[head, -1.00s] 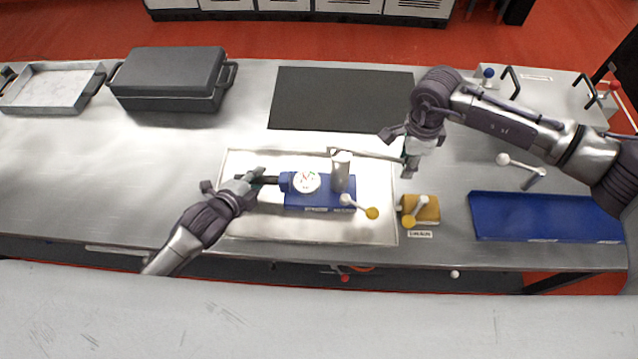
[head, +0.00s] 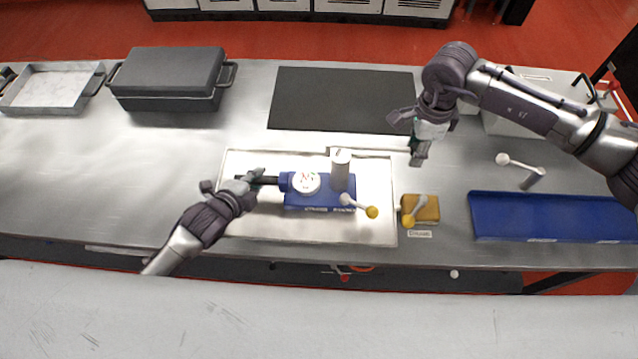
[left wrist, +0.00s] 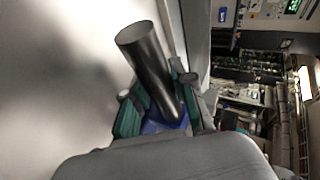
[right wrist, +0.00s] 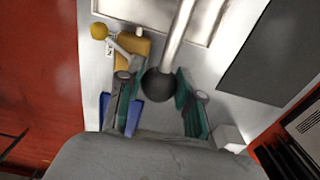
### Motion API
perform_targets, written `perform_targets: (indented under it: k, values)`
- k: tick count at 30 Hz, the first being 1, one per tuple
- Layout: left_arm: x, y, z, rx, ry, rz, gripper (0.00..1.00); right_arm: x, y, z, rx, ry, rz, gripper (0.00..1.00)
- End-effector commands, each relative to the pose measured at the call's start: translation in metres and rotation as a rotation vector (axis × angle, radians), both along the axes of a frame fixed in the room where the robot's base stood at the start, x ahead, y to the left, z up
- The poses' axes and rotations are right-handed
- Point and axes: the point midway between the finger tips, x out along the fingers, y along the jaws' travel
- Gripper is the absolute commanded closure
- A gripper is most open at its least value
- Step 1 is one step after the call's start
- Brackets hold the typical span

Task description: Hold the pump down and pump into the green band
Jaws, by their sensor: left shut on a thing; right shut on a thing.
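The blue pump (head: 320,199) sits in a shallow, light tray (head: 240,225). It has a white round gauge (head: 306,182) and a silver cylinder (head: 341,171). The gauge shows red and green marks, but its reading is too small to tell. My left gripper (head: 254,180) is shut on the dark bar (head: 268,180) at the pump's left end; this bar fills the jaws in the left wrist view (left wrist: 145,60). My right gripper (head: 416,151) is shut on the end of the silver pump lever (head: 375,150). The lever's black ball (right wrist: 158,86) shows between the fingers in the right wrist view.
A short lever with a yellow knob (head: 371,212) is at the pump's right front. A yellow block (head: 426,210) with another lever stands right of the tray. A blue tray (head: 550,218) is farther right. A dark mat (head: 340,97) and lidded grey box (head: 168,80) lie behind.

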Motion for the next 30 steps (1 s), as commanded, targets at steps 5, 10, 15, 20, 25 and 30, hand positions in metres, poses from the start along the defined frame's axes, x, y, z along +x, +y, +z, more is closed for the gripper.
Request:
perform_targets:
  k: [5,10,15,20,25,30]
  values:
    - [-0.004,0.004,-0.009,0.015,0.020,0.003,1.00,0.003,-0.001,0.018,0.000,-0.009,-0.005,1.00]
    - [-0.004,0.004,-0.008,0.015,0.019,0.003,1.00,0.002,-0.001,0.030,0.000,-0.008,-0.004,1.00]
    - [-0.004,0.004,-0.008,0.015,0.018,0.002,1.00,0.002,0.000,0.033,0.000,-0.005,-0.003,1.00]
    - [-0.004,0.004,-0.008,0.015,0.017,0.002,1.00,0.002,0.000,0.033,0.001,-0.005,-0.002,1.00]
    - [-0.003,0.004,-0.008,0.015,0.017,0.002,1.00,0.002,0.001,0.037,0.001,-0.006,-0.001,1.00]
    - [-0.003,0.004,-0.008,0.015,0.016,0.002,1.00,0.002,0.003,0.044,0.002,-0.006,-0.001,1.00]
